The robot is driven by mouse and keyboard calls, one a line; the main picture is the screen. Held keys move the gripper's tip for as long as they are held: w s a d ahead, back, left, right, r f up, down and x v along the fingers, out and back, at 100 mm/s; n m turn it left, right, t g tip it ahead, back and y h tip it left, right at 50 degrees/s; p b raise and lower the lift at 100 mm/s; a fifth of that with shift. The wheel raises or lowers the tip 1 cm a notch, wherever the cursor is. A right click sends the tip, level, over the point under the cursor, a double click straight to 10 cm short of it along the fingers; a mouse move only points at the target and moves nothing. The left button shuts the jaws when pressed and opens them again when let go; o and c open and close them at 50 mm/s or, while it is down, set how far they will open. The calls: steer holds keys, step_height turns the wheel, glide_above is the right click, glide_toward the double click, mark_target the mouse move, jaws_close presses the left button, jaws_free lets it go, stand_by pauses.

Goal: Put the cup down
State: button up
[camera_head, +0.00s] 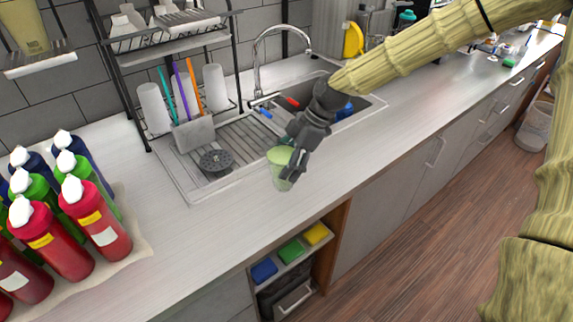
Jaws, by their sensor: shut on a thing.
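A pale green, see-through cup (279,174) is upright at the front edge of the sink's drainboard, over the grey counter (240,221). My gripper (291,165) comes down from the upper right and is shut on the cup's right side. Its dark fingers cover part of the cup's rim and wall. I cannot tell whether the cup's base touches the counter.
The sink (350,108) with a faucet (262,62) lies behind my gripper. A dish rack (180,60) with white cups stands at the back. Several red, green and blue bottles (98,221) stand at left. The counter front is clear.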

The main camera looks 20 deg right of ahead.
steer(key=shift+w+d, duration=0.2)
steer(key=shift+w, duration=0.35)
steer(key=shift+f+p, duration=1.1)
steer(key=shift+f, duration=0.6)
steer(key=shift+f, duration=0.15)
steer(key=o, duration=1.4)
steer(key=shift+d+r, duration=0.1)
steer(key=shift+r, duration=0.1)
steer(key=b+v, duration=0.4)
steer(key=v, duration=0.7)
steer(key=shift+r, duration=0.4)
steer(key=shift+d, duration=0.1)
